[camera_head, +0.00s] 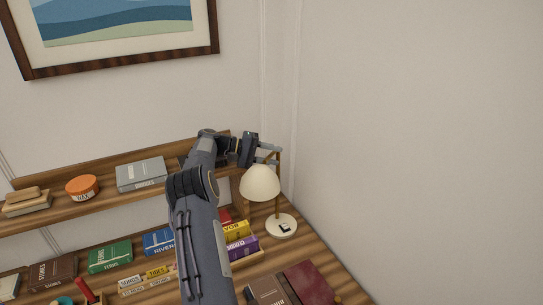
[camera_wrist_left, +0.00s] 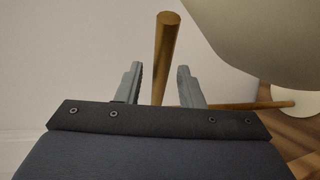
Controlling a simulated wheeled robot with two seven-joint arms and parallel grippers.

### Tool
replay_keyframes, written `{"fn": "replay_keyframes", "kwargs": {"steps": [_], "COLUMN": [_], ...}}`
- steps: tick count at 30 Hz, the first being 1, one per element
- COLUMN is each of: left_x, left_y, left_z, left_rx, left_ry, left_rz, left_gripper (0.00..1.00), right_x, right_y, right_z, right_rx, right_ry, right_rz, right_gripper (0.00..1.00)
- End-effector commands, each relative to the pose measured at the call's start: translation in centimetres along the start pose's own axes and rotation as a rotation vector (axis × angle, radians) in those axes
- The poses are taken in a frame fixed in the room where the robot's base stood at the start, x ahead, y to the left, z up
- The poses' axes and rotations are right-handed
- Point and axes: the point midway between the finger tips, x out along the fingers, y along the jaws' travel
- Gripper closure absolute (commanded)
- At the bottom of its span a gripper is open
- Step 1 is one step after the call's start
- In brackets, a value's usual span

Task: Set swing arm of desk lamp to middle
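The desk lamp has a cream shade (camera_head: 260,183), a thin brass post (camera_head: 278,192) and a round white base (camera_head: 282,226) with a dark switch. It stands at the right end of the desk. My left gripper (camera_head: 269,152) is at the top of the lamp, above and behind the shade. In the left wrist view its two grey fingers (camera_wrist_left: 160,86) are open. A brass rod (camera_wrist_left: 166,48), apparently the swing arm, shows between them with gaps on both sides. The shade (camera_wrist_left: 270,35) fills the upper right there. My right gripper is not in view.
Walls are close behind and to the right.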

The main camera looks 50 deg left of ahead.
Motion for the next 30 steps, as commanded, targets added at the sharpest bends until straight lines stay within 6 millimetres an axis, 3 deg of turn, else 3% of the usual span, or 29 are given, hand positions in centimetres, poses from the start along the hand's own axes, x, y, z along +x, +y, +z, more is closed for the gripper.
{"fn": "replay_keyframes", "kwargs": {"steps": [5, 16, 30], "left_x": [-1.5, -7.2, -7.8], "left_y": [-0.2, -0.1, 0.0], "left_z": [-0.1, -0.1, 0.0], "left_rx": [0.002, 0.0, -0.001], "left_ry": [0.004, 0.003, 0.0], "left_rz": [0.0, 0.0, 0.0], "left_gripper": [0.66, 0.66, 0.66], "right_x": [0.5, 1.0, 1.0], "right_y": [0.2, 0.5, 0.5], "right_z": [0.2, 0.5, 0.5], "right_rx": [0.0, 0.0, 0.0], "right_ry": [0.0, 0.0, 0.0], "right_rz": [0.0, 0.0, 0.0], "right_gripper": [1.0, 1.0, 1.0]}}
